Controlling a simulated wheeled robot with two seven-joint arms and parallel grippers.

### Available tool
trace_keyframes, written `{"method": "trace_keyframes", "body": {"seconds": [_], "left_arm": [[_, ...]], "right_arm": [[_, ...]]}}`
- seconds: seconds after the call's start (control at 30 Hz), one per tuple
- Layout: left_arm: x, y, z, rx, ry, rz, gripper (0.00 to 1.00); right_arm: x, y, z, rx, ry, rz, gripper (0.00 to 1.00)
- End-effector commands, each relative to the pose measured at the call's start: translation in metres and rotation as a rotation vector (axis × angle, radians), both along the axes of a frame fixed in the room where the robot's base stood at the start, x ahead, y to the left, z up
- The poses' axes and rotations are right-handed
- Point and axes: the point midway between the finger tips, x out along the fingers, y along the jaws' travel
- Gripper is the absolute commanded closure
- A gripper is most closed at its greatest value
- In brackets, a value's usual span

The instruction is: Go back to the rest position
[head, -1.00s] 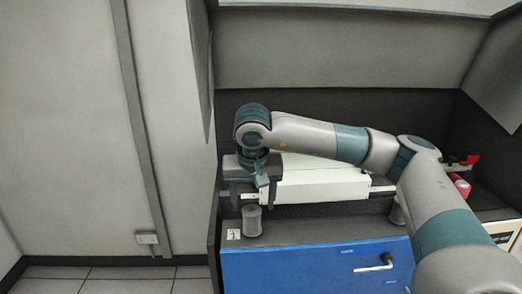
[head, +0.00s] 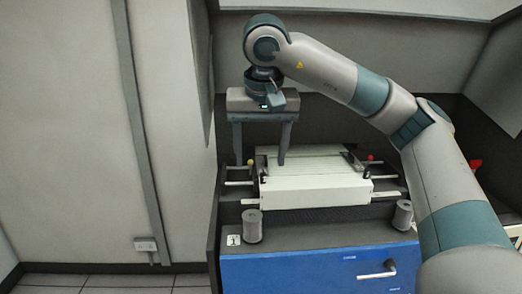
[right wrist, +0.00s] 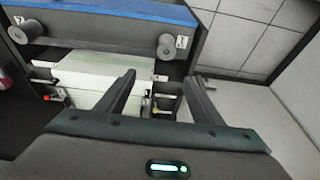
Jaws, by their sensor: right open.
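My right gripper (head: 260,160) is raised above the left part of the white card unit (head: 315,190), fingers pointing down. Its two fingers are spread apart with nothing between them. In the right wrist view, the right gripper (right wrist: 160,85) also shows open, and the white card unit (right wrist: 100,72) lies beyond and to the left of the fingers. In the head view one finger overlaps the unit in the picture; the other hangs left of it. My left gripper is not in view.
Two grey cylinders (head: 252,226) (head: 403,215) stand on the ledge above a blue panel (head: 320,268) with a handle. Metal rods with a yellow knob (head: 250,162) and a red knob (head: 370,158) flank the unit. Walls close in the bay; floor at left is clear.

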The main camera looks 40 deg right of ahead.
Motion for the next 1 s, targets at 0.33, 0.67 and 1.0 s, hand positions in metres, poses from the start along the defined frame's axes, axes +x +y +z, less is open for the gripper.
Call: {"method": "trace_keyframes", "body": {"seconds": [0.33,0.67,1.0], "left_arm": [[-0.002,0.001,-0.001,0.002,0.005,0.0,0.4],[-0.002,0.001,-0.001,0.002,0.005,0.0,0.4],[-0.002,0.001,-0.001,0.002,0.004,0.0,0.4]], "right_arm": [[-0.002,0.001,0.007,0.001,0.001,0.0,0.39],[-0.002,0.001,0.007,0.001,0.001,0.0,0.39],[0.002,0.032,-0.013,0.087,0.019,0.034,0.39]]}}
